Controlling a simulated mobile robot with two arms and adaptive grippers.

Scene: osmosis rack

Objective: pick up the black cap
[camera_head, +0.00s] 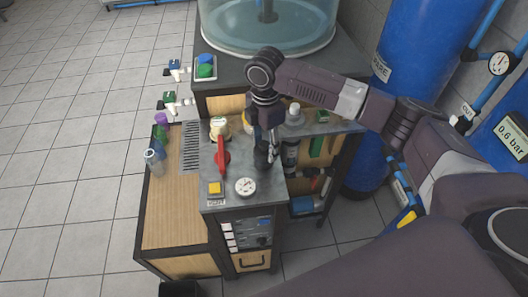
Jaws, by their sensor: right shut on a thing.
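My right gripper (269,148) reaches down from the right over the grey panel top of the rack. It is shut, with its fingers at a dark thing that looks like the black cap (261,157). The gripper partly covers the cap, and I cannot tell whether it is lifted off the surface. My left gripper is not in view.
Close by on the grey top (238,195) are a red lever (221,158), a white gauge (246,187) and a yellow button (214,188). Small bottles (157,150) stand on the wooden shelf at left. A clear water tank (267,25) stands behind; blue cylinders (420,50) are at right.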

